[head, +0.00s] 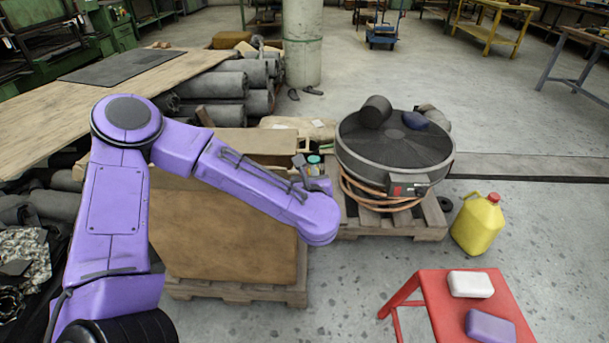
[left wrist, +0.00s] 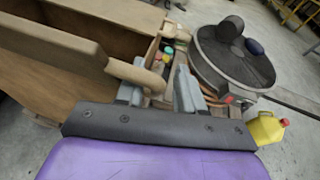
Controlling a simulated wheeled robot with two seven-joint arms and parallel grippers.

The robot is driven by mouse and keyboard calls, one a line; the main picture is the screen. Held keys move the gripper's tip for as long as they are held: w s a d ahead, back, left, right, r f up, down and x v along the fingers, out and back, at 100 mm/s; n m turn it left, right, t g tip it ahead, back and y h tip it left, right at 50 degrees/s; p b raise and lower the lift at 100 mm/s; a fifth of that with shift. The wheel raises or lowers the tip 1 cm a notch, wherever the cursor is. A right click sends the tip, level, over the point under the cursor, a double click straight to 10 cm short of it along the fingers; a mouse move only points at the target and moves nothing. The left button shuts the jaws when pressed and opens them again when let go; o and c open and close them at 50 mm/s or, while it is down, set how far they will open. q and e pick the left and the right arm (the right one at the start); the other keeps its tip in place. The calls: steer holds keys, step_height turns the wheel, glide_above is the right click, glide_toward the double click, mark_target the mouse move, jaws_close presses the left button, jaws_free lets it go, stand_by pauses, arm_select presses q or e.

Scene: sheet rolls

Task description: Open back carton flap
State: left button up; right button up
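The brown carton (head: 225,235) stands on a pallet in the head view, partly covered by my left arm. A tan cardboard panel (head: 245,142) shows at its back, behind the arm. In the left wrist view the carton's top looks open, and a thick-edged cardboard flap (left wrist: 45,38) runs from the left towards the fingers. My left gripper (left wrist: 158,90) has its two grey fingers apart at the carton's right end. A rounded tan piece lies by the left finger; I cannot tell whether it touches. In the head view the forearm mostly hides the fingers. My right gripper is not in view.
A round dark machine (head: 395,150) stands on a pallet to the right of the carton. A yellow jug (head: 478,225) and a red stool (head: 445,305) with two blocks are further right. Dark sheet rolls (head: 225,85) lie behind the carton. Open floor lies front centre.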

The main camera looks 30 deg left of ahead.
arm_select(q)
steer(key=v, duration=1)
